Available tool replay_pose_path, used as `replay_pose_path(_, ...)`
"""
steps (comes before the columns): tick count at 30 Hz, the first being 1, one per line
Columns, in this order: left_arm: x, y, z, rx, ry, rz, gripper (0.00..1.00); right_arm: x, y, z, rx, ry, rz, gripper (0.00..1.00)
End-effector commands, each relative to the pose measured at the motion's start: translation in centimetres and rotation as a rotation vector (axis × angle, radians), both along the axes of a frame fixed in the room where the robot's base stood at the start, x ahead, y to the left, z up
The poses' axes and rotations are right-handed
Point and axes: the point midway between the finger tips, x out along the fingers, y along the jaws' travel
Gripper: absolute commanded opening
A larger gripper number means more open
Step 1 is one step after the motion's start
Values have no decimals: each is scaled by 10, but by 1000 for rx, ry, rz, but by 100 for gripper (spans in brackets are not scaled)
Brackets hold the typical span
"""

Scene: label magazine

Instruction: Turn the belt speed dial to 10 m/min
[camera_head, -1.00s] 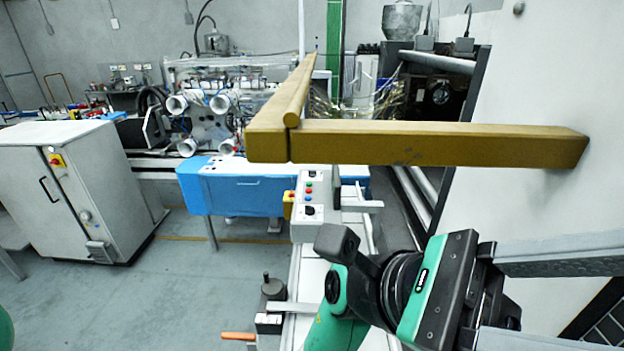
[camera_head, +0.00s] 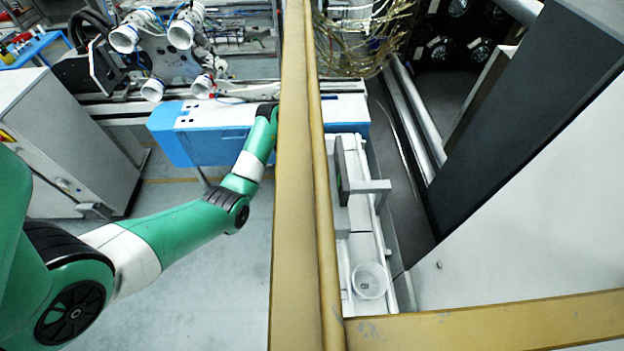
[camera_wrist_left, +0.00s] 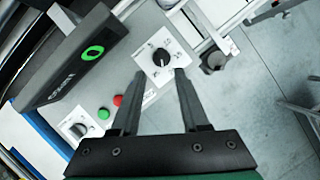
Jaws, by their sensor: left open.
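In the left wrist view a black dial (camera_wrist_left: 161,57) with a white pointer mark sits on a white scale plate on a grey panel (camera_wrist_left: 148,22). The scale figures are too small to read. My left gripper (camera_wrist_left: 160,74) is open, its fingertips spread toward either side of this dial. The dial stands between and just beyond the tips in the picture; I see no contact. A second dark dial (camera_wrist_left: 78,130) sits at lower left on the same panel. In the head view my left arm reaches in from the left, its end and the panel hidden behind a yellow beam. My right gripper is not in view.
A red button (camera_wrist_left: 118,100) and a green button (camera_wrist_left: 103,113) lie beside the left finger. The yellow beam (camera_head: 298,200) crosses the head view from top to bottom. A blue-fronted machine (camera_head: 185,140) and a white cup (camera_head: 369,280) are near.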

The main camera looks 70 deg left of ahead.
Motion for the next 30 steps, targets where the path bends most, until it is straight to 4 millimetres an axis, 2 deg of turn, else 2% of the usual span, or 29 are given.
replay_pose_path(1, -6, 7, 11, -2, 2, 23, 45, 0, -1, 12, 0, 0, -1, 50)
replay_pose_path(3, -11, 13, 13, -3, 1, 40, 45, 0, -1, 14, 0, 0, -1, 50)
replay_pose_path(10, -11, 14, 3, -1, -2, 46, 45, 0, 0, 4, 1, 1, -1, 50)
replay_pose_path(14, -6, 9, -16, -1, -2, 45, 45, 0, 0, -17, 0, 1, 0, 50)
replay_pose_path(19, 2, -4, -52, -2, 0, 43, 45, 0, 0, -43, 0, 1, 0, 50)
replay_pose_path(21, 6, -8, -58, -4, 0, 43, 45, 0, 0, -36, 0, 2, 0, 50)
replay_pose_path(25, 11, -16, -81, -3, 1, 44, 45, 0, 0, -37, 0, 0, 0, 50)
replay_pose_path(30, 16, -20, -95, -1, -2, 43, 45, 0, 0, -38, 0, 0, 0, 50)
